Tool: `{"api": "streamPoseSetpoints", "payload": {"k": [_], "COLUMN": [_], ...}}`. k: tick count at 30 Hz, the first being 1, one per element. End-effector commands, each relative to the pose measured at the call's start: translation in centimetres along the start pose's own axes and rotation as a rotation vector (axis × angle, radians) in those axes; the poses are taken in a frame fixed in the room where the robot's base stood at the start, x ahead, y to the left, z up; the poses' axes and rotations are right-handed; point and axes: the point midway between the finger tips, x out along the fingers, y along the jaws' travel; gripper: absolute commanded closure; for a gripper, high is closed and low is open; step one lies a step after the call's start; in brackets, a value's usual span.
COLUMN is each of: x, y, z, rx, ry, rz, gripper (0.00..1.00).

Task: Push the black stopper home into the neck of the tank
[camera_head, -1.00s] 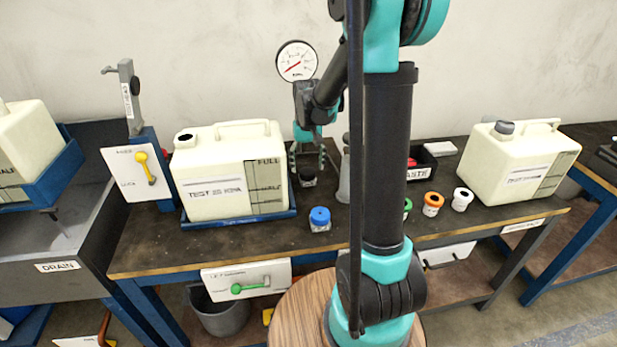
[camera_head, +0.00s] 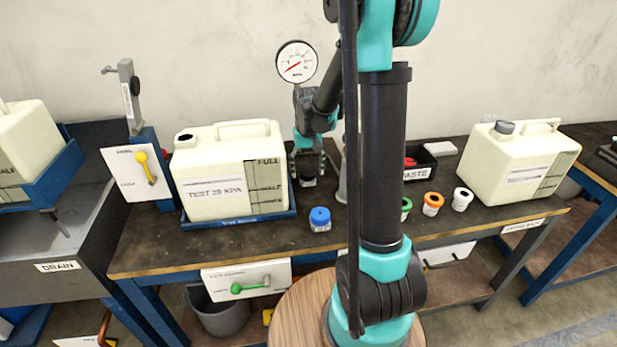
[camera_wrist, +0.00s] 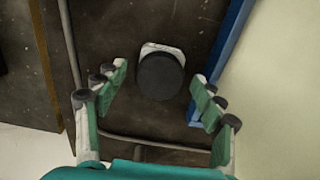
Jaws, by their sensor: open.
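The black stopper (camera_wrist: 160,76) stands on the bench, seen from above in the wrist view, with a bit of white base showing behind it. It also shows in the head view (camera_head: 308,181), just right of the tank. My gripper (camera_wrist: 158,85) is open, its fingers on either side of the stopper and apart from it; in the head view it hangs over the stopper (camera_head: 308,165). The cream tank (camera_head: 215,190) sits in a blue tray (camera_head: 245,219), and its neck (camera_head: 186,138) is open at the top left. The tank's side (camera_wrist: 275,100) fills the right of the wrist view.
A round pressure gauge (camera_head: 297,62) stands behind my gripper. A blue-capped bottle (camera_head: 320,219) is in front on the bench.

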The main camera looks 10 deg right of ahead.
Motion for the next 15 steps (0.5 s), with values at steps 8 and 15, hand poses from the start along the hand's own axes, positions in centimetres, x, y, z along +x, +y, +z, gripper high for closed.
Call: {"api": "streamPoseSetpoints", "payload": {"k": [8, 15], "x": [0.0, 0.0], "y": [0.0, 0.0], "z": [0.0, 0.0], "rx": [0.0, 0.0], "ry": [0.0, 0.0], "rz": [0.0, 0.0], "gripper": [0.31, 0.57]}}
